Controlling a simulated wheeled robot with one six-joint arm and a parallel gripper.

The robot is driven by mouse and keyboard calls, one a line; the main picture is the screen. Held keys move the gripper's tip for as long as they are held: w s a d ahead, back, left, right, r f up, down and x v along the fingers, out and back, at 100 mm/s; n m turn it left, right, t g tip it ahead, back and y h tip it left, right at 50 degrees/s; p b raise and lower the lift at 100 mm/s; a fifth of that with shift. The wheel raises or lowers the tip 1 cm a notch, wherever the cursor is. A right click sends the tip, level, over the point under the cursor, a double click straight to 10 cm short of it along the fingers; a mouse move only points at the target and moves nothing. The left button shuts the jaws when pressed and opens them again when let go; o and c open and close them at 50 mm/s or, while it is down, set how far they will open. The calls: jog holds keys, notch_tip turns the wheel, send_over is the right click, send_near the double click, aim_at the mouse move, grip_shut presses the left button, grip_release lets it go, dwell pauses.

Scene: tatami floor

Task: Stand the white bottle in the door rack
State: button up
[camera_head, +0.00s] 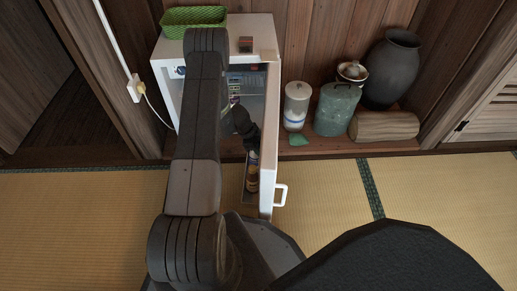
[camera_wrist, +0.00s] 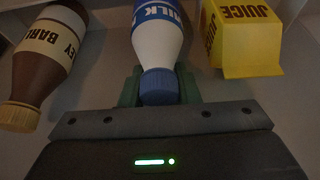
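The white bottle (camera_wrist: 158,30) has a blue "MILK" label and a blue cap. In the wrist view it sits centred between the green fingers of my gripper (camera_wrist: 160,88), which are close against both sides near its cap; the gripper looks shut on it. Its base is out of the picture. In the head view my dark gripper (camera_head: 246,132) is inside the open fridge, beside the inner face of its door (camera_head: 268,130); the white bottle is hidden there. The door rack (camera_head: 249,196) lies low on that door and holds a brown bottle (camera_head: 252,172).
In the wrist view a brown barley bottle (camera_wrist: 42,62) is at left and a yellow juice carton (camera_wrist: 240,38) at right, both close to the milk. A green basket (camera_head: 193,16) tops the fridge (camera_head: 262,30). Jars (camera_head: 297,105) stand right of the door.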

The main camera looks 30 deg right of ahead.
jog(key=o, duration=0.4)
jog(key=shift+c, duration=0.2)
jog(key=shift+r, duration=0.1)
jog(key=shift+r+p, duration=0.15)
jog(key=shift+p, duration=0.25)
jog(key=p+v, duration=0.3)
jog(key=v, duration=0.9)
